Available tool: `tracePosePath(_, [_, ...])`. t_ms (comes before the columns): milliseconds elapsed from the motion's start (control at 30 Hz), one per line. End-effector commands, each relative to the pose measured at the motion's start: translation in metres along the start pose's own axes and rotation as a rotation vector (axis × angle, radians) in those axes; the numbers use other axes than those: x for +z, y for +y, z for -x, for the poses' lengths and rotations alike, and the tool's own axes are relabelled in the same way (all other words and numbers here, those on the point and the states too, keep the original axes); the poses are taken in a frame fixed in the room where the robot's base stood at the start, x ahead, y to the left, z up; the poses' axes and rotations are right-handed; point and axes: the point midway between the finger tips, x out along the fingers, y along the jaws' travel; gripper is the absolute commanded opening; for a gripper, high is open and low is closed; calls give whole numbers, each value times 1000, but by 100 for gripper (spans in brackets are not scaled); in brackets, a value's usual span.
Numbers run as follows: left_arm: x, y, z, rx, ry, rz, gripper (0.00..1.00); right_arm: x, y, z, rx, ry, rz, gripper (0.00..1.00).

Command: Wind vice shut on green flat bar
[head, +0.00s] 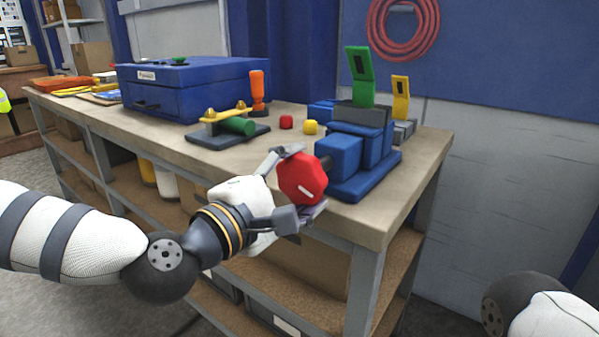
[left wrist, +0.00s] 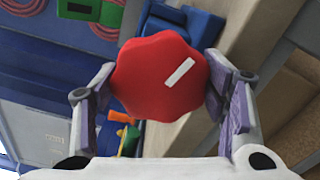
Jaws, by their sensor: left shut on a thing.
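The blue vice (head: 350,150) stands at the near right corner of the workbench. Its red knob (head: 303,178), with a white stripe, faces my left gripper (head: 305,183). The gripper's fingers are shut on opposite sides of the knob, and the left wrist view shows the knob (left wrist: 160,76) between both fingers. The green flat bar (head: 361,77) stands up from the dark jaws of the vice, slightly tilted, with a dark slot in its upper part. Whether the jaws press on the bar cannot be told. My right gripper is out of view.
A yellow slotted piece (head: 401,97) stands behind the vice. The bench's front edge runs below the knob.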

Motion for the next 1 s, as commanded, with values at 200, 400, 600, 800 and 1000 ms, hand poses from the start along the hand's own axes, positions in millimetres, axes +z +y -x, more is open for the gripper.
tracePosePath(200, [2, 4, 1, 4, 0, -209, 38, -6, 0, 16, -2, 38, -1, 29])
tracePosePath(400, [2, 5, 1, 6, 1, -400, 38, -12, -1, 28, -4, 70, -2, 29])
tracePosePath(600, [2, 4, 1, 6, 0, -591, 38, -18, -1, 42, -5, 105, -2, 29])
tracePosePath(800, [2, 4, 1, 6, 1, -770, 38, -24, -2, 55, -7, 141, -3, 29])
tracePosePath(1000, [1, 4, 0, 7, 2, -916, 38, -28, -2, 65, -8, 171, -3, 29])
